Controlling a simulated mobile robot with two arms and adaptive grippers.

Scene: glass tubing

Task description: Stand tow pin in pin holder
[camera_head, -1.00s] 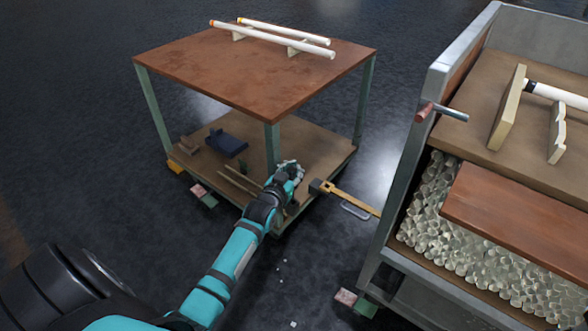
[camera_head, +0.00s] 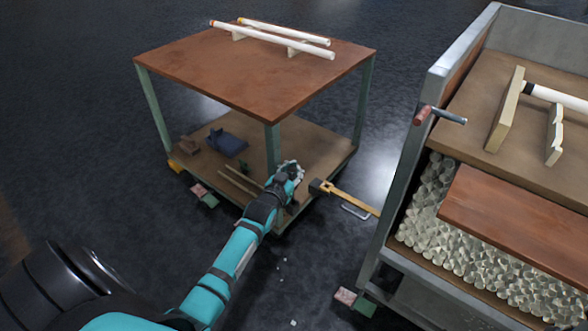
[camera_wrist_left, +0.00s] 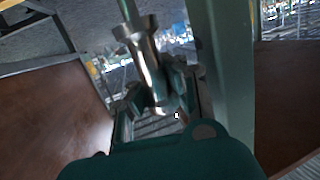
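A shiny metal pin with a collar, which looks like the tow pin (camera_wrist_left: 146,58), stands slightly tilted between the fingers of my left gripper (camera_wrist_left: 158,92) in the left wrist view. The fingers appear closed around its lower part; its lower end is partly hidden. In the head view the left gripper (camera_head: 290,172) is low beside the near corner post of the small trolley (camera_head: 250,75), above its lower shelf. The pin is too small to make out there. I cannot clearly identify the pin holder. My right gripper is out of view.
A green post (camera_wrist_left: 225,75) stands close right of the fingers. A yellow tow bar (camera_head: 350,198) lies between the trolley and the large cart (camera_head: 372,245). A blue object (camera_head: 227,143) and sticks (camera_head: 238,182) lie on the lower shelf. White tubes (camera_head: 272,40) rest on top.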

